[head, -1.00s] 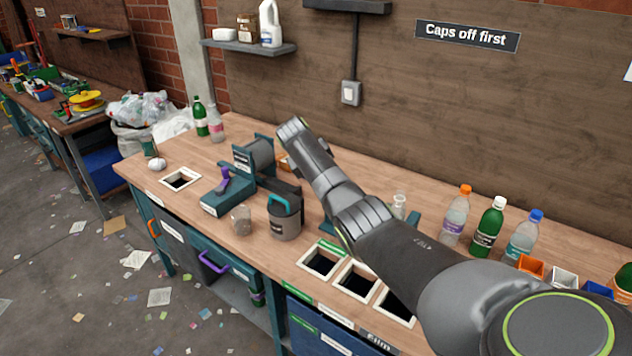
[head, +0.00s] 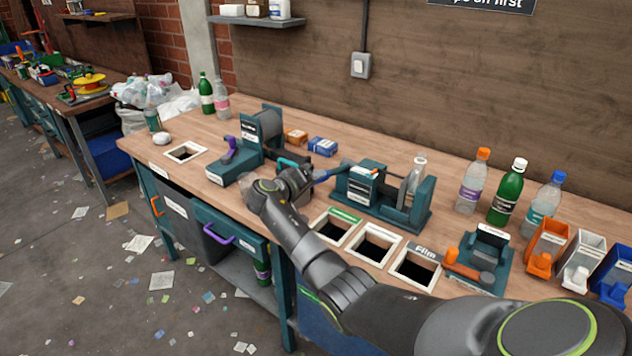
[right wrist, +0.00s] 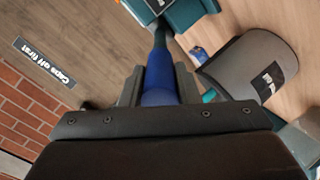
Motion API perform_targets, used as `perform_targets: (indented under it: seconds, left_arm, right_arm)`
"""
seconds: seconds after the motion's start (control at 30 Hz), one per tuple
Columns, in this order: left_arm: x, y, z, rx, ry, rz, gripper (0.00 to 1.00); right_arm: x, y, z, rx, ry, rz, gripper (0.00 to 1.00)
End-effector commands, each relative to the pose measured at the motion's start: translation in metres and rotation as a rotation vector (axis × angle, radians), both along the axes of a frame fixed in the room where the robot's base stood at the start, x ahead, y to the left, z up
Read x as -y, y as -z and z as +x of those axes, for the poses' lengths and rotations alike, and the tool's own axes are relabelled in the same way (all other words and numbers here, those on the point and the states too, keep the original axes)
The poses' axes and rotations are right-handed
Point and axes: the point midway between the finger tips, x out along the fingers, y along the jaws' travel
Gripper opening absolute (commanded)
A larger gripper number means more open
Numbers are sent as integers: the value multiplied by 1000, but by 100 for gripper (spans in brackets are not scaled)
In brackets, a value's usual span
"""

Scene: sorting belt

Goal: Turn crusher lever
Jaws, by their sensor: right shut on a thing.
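The crusher (head: 372,210) is a teal machine on the bench, with a clear bottle (head: 416,176) standing in it. Its lever (head: 328,175) has a blue grip and points left from the crusher. My right gripper (head: 306,181) is at that grip, and my forearm comes from the lower right. In the right wrist view the two fingers (right wrist: 160,92) are shut around the blue grip (right wrist: 160,80). The lever's dark shaft runs up towards a teal part. My left gripper is not in view.
Another teal machine (head: 258,135) stands to the left. Framed openings (head: 373,245) line the bench front. Capped bottles (head: 508,195) and small coloured bins (head: 582,262) stand on the right.

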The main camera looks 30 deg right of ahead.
Motion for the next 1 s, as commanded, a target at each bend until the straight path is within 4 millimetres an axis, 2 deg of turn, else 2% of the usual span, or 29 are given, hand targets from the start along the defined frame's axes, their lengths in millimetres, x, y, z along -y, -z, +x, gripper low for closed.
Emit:
perform_targets:
  seconds: [0.03, 0.3, 0.87, 0.9, 1.0]
  left_arm:
    - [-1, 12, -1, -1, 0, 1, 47]
    - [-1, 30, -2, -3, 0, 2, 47]
    - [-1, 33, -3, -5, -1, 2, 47]
    - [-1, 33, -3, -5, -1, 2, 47]
    - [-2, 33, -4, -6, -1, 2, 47]
  right_arm:
    - [-1, 10, 0, 8, -1, -16, 0]
    - [-4, 18, -1, 31, 0, -78, 0]
    - [-4, 19, -2, 39, 1, -98, 0]
    - [-3, 19, -2, 39, 1, -98, 30]
    - [-4, 19, -2, 39, 1, -97, 43]
